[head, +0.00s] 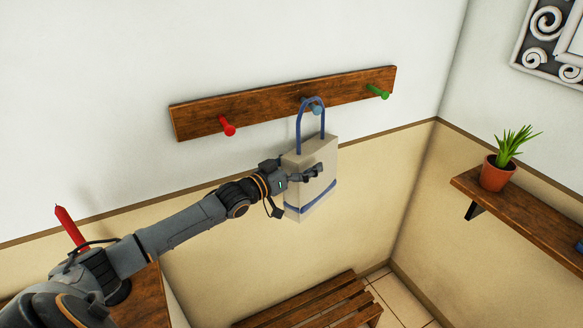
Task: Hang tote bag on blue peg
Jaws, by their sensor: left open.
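The tote bag (322,158) is beige with a blue handle loop and a blue stripe near its bottom. It is upright below the wooden peg board (262,105) on the wall. The top of its handle overlaps the blue peg (317,110), the middle one; the loop appears to be around the peg. My left gripper (308,174) is open in front of the bag's body, its fingers pointing right. I cannot tell if it touches the bag. The red peg (228,128) is to the left, the green peg (379,92) to the right. My right gripper is not in view.
A slatted wooden bench (310,308) is below the bag. A wooden shelf (530,215) with a potted plant (496,172) is on the right wall. A red candle (69,227) stands at the left on a wooden surface. The wall around the board is clear.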

